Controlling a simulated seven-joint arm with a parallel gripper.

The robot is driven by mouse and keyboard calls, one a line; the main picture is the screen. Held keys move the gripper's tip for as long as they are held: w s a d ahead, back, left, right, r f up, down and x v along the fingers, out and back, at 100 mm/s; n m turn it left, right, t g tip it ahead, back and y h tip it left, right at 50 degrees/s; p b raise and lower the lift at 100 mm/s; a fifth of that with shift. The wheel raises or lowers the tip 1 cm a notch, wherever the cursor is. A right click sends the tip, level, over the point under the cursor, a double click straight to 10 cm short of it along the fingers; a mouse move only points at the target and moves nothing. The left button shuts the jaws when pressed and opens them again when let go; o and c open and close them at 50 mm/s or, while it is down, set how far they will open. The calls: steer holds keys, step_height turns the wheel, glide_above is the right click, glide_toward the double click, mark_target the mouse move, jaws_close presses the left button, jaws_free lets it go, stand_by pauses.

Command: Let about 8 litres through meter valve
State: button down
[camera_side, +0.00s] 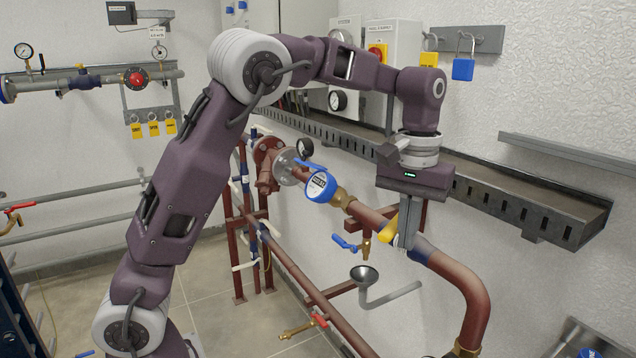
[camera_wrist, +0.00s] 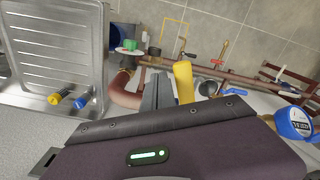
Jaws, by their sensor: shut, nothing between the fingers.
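The blue water meter (camera_side: 320,186) with a white dial sits on the red-brown pipe; its digits are too small to read. It also shows in the wrist view at the right edge (camera_wrist: 296,122). A yellow lever (camera_side: 391,229) stands at the pipe right of the meter; no label on it is legible. In the wrist view the yellow lever (camera_wrist: 183,78) rises just right of my fingers. My gripper (camera_side: 406,243) points down, shut and empty, close beside the lever; I cannot tell if they touch. The pipe behind the fingers is partly hidden.
A small brass tap with a blue handle (camera_side: 345,243) hangs above a grey funnel (camera_side: 364,273). A perforated metal cable tray (camera_side: 500,200) runs along the wall behind my gripper. A red-brown pipe bend (camera_side: 470,285) lies to the right. Tiled floor is open below.

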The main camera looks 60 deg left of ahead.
mark_target(386, 228)
steer(key=shift+s+a, duration=0.4)
steer(key=shift+a, duration=0.6)
steer(key=shift+s+a, duration=0.35)
steer(key=shift+a, duration=0.45)
steer(key=shift+s+a, duration=0.35)
steer(key=shift+a, duration=0.4)
steer(key=shift+d, duration=0.4)
